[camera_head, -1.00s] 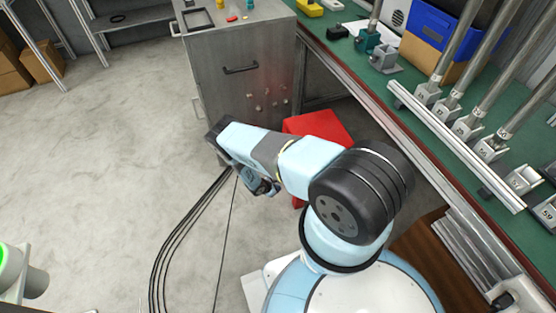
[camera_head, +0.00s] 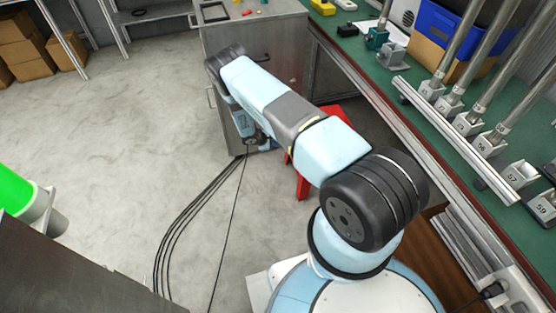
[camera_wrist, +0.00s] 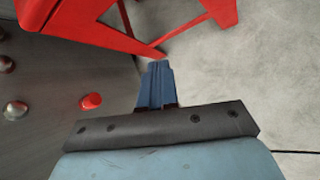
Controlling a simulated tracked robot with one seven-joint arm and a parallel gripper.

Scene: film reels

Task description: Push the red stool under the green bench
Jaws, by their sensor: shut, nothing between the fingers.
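The red stool (camera_head: 303,183) stands on the floor between the grey cabinet and the bench, partly at the bench's front edge. My arm hides most of its seat in the head view; one leg and a corner of the seat show. The green bench (camera_head: 412,128) runs along the right, with dark open space below its top. My gripper (camera_head: 250,141) hangs low in front of the cabinet, left of the stool. In the wrist view my gripper (camera_wrist: 157,65) is shut and empty, close to the red stool's legs and bars (camera_wrist: 110,35); whether they touch I cannot tell.
The grey cabinet (camera_head: 273,58) with knobs stands just behind my gripper. A red knob (camera_wrist: 91,101) is near it in the wrist view. Black cables (camera_head: 190,212) lie on the floor. Open floor is at left. A dark panel (camera_head: 60,270) fills the lower left.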

